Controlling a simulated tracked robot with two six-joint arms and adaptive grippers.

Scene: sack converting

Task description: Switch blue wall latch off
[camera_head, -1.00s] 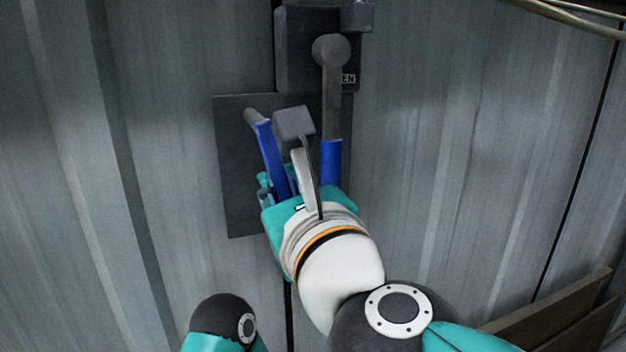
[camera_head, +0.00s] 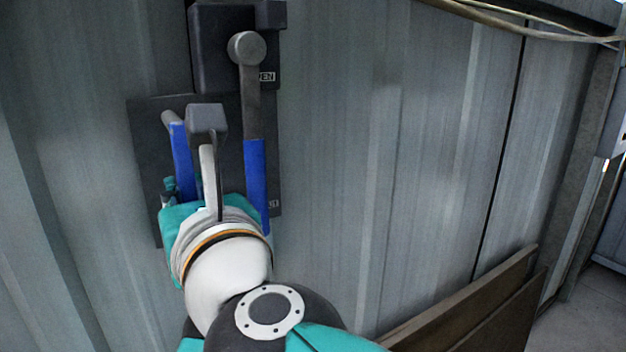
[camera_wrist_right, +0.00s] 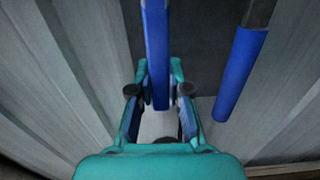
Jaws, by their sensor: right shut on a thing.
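The wall latch is a dark grey plate (camera_head: 150,125) with a box (camera_head: 215,75) above it on a corrugated metal wall. A lever with a blue grip (camera_head: 255,175) hangs down from a round pivot on the box. A second blue bar (camera_head: 184,155) stands left of it, and it also shows in the right wrist view (camera_wrist_right: 157,50). My right gripper (camera_wrist_right: 159,95) is shut on this left blue bar, with a finger on each side. The other blue grip (camera_wrist_right: 240,75) is apart, to its right. In the head view my wrist hides most of the hold. My left gripper is not in view.
Brown boards (camera_head: 470,310) lean against the wall at the lower right. Cables (camera_head: 520,22) run along the top right. The corrugated wall (camera_head: 390,150) right of the latch is clear. Some floor (camera_head: 595,300) shows at the far right.

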